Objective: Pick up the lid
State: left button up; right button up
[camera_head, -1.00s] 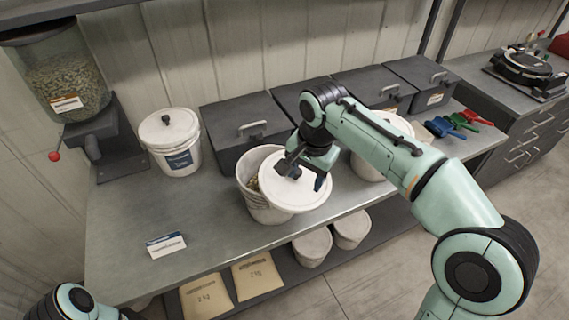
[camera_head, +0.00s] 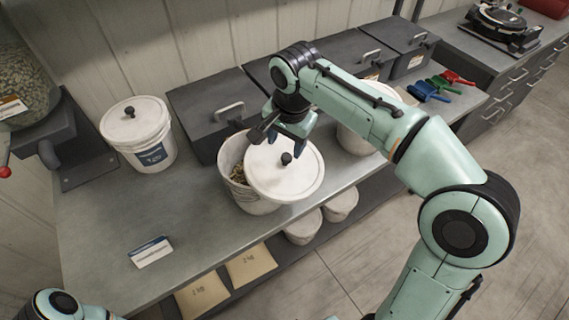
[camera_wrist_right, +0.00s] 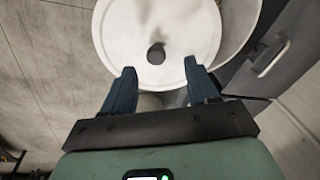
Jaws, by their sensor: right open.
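The round white lid (camera_head: 290,184) with a dark knob (camera_head: 287,158) lies over the right part of an open white bucket (camera_head: 231,185). The bucket's left part is uncovered, with contents showing inside. My right gripper (camera_head: 286,141) is open and empty, just behind and above the knob. In the right wrist view, the lid (camera_wrist_right: 170,22) and its knob (camera_wrist_right: 156,53) show just beyond the gap between the open fingers (camera_wrist_right: 159,70). The fingers look apart from the knob. Part of my left arm shows at the lower left, but its gripper is out of view.
A lidded white bucket (camera_head: 137,136) stands at the left, and another (camera_head: 357,135) is partly behind my right arm. Dark boxes (camera_head: 205,120) line the wall. A label card (camera_head: 150,251) lies on the bench (camera_head: 105,225), whose front left is mostly clear.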

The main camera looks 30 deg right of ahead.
aim_at(287, 156)
jog(key=f, duration=0.3)
jog(key=shift+d+f, duration=0.35)
jog(key=shift+f, duration=0.05)
jog(key=shift+w+f+b, duration=0.2)
jog(key=shift+f+b, duration=0.1)
jog(key=shift+f, duration=0.3)
grip_shut()
jog(key=shift+r, duration=0.15)
